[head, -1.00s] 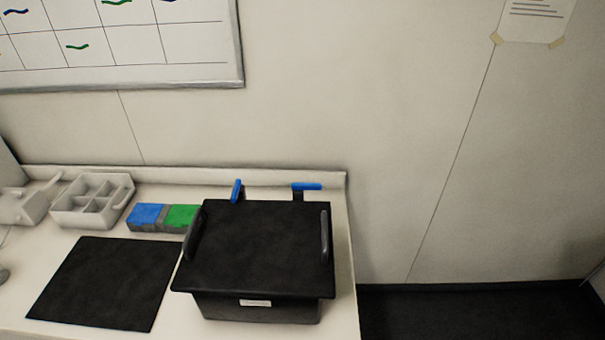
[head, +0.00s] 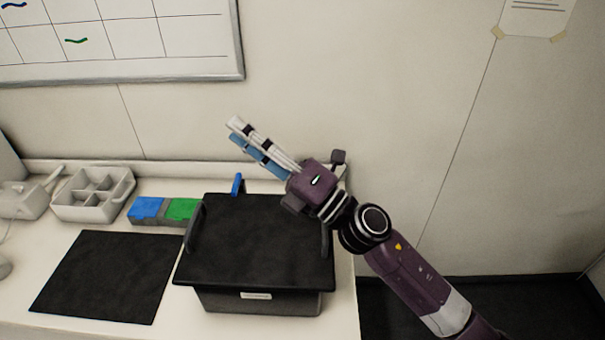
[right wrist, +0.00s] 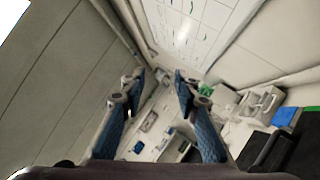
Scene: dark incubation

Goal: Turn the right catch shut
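A black lidded box (head: 260,245) stands on the bench, its lid on, with a dark handle at each side. A blue catch lever (head: 237,184) stands up at the left of the box's back edge. The right catch is hidden behind my right gripper and arm. My right gripper (head: 235,131) is raised over the back right of the box, fingers pointing up and left. In the right wrist view its blue-padded fingers (right wrist: 160,80) are spread apart with nothing between them. My left gripper is not in view.
Left of the box lie a black mat (head: 105,277), a blue block (head: 146,207) and a green block (head: 181,208). A grey divided caddy (head: 93,195) stands further left. The wall (head: 420,120) rises close behind the bench. Dark floor lies right of the bench.

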